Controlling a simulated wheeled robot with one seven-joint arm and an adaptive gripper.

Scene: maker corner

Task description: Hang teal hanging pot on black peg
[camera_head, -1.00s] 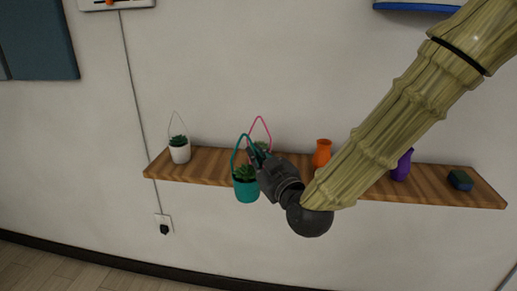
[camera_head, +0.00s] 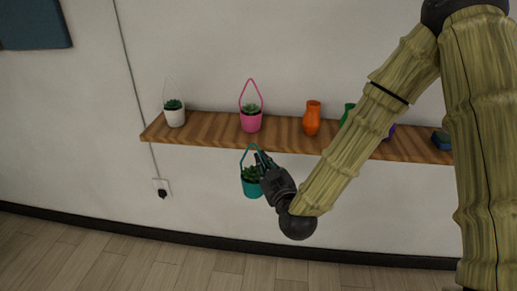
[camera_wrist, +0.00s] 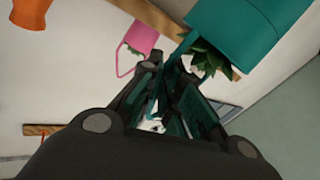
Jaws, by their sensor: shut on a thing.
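The teal hanging pot (camera_head: 252,188) holds a green succulent and has a teal loop handle. My gripper (camera_head: 262,163) is shut on that handle, and the pot hangs upright in front of the wall, a little below the shelf. In the wrist view the teal pot (camera_wrist: 238,38) shows at the top right, with its handle running down between the fingers of my gripper (camera_wrist: 172,85). I cannot make out the black peg in either view now.
A wooden shelf (camera_head: 220,130) runs along the wall. On it stand a white hanging pot (camera_head: 175,118), a pink hanging pot (camera_head: 250,123), an orange vase (camera_head: 312,118) and other items partly behind my arm. A wall socket (camera_head: 162,188) with a plug sits at lower left.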

